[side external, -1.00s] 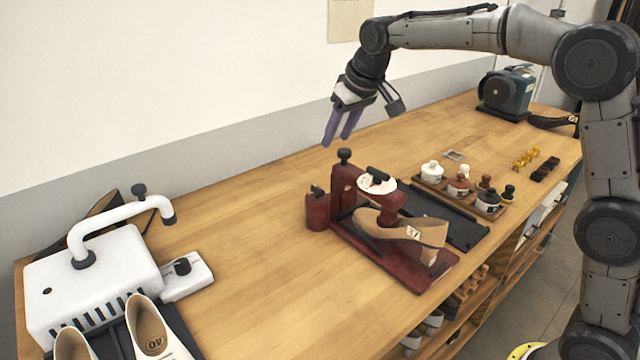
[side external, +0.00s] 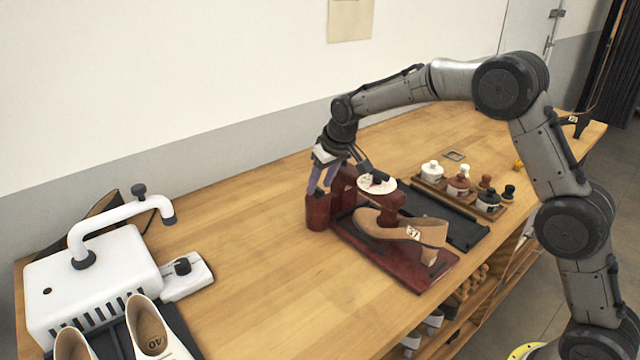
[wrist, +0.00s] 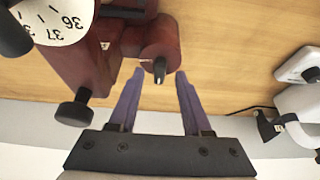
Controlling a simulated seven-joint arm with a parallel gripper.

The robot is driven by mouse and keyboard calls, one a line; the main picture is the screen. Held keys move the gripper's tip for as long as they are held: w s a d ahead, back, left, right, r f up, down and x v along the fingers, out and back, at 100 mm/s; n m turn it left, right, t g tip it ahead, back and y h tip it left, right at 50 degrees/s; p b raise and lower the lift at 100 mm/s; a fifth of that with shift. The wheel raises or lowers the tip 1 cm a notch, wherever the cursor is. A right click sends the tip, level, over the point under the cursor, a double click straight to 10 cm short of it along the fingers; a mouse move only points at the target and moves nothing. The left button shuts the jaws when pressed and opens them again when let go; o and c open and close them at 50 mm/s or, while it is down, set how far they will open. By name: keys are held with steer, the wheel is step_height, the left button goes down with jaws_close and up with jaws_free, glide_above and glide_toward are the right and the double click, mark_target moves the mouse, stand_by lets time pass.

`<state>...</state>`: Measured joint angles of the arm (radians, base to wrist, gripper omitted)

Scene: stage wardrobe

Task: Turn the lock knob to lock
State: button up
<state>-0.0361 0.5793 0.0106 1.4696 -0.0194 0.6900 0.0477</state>
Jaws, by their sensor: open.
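A dark red shoe stretcher (side external: 385,262) stands on the bench with a tan shoe (side external: 400,228) on it. A red cylinder (side external: 318,214) at its left end has a small black knob (wrist: 160,68) with a pale mark on top. My gripper (wrist: 160,76) is open, pointing down, with its purple fingers on either side of this knob and apart from it. The fingers hide the knob in the side view. A white numbered dial (side external: 376,184) with a black handle sits on the stretcher. Another black knob (wrist: 73,110) stands beside the cylinder in the wrist view.
A white machine (side external: 95,275) with a curved pipe and a pair of white shoes (side external: 150,330) are at left. A tray of several bottles (side external: 460,192) is at right.

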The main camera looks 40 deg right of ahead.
steer(key=shift+w+f, duration=0.15)
steer(key=shift+f, duration=0.25)
jaws_close()
